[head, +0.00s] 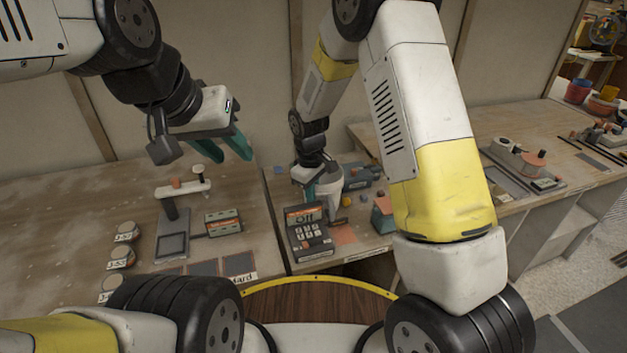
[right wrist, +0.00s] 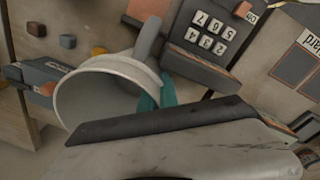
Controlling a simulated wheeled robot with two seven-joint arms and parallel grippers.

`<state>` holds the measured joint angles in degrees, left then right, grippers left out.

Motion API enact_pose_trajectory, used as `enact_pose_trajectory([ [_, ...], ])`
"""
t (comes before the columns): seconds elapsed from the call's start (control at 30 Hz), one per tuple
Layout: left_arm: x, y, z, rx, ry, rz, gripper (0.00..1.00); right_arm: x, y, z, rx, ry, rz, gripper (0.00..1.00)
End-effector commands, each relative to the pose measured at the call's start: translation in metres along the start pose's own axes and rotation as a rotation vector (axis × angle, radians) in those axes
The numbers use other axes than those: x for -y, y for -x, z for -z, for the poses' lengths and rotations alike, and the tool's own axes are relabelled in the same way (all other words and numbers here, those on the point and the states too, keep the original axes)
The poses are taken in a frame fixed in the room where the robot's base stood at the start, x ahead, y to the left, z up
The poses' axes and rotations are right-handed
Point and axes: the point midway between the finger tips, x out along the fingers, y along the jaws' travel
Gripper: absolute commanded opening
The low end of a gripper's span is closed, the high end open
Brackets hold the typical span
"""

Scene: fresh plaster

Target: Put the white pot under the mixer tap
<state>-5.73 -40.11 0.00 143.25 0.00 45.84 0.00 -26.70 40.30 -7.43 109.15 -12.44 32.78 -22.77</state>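The white pot (head: 329,186) is at my right gripper (head: 314,190), just behind the keypad box in the head view. In the right wrist view the pot (right wrist: 110,88) shows its open mouth, with its grey handle (right wrist: 150,38) pointing toward the keys. Teal fingers (right wrist: 158,97) of the right gripper show close together at the pot's rim, with the wall between them. I cannot tell whether the pot touches the bench. The likely mixer tap (head: 185,188), a white arm with an orange knob, stands on the left bench above a grey tray. My left gripper (head: 228,148) is open and empty above it.
The keypad box (head: 307,235) reads "Off" and stands close in front of the pot. Several labelled round pots (head: 124,232) line the left bench. A grey and orange box (head: 223,222) is beside the tray. Small blocks and a teal box (head: 383,213) lie to the right.

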Motion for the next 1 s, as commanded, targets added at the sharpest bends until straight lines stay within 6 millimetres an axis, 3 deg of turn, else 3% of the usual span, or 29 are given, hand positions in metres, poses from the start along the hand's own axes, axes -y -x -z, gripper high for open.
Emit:
enact_pose_trajectory([
  [0.27,0.0,0.0,0.0,0.0,0.0,0.0,0.36,0.0,-0.001,0.001,-0.002,0.0,-0.001,0.0],
  [0.33,0.0,0.0,0.0,0.0,0.0,0.0,0.36,-0.001,-0.002,0.001,-0.002,0.0,-0.001,0.12],
  [0.67,0.0,0.0,0.0,0.0,0.0,0.0,0.36,-0.001,0.0,0.001,-0.002,0.0,-0.002,0.12],
  [0.83,0.0,0.0,0.0,0.0,0.0,0.0,0.36,-0.001,0.017,0.002,-0.006,-0.001,-0.003,0.12],
  [1.0,0.0,0.0,0.0,0.0,0.0,0.0,0.36,-0.002,0.054,0.002,-0.007,-0.001,-0.004,0.12],
])
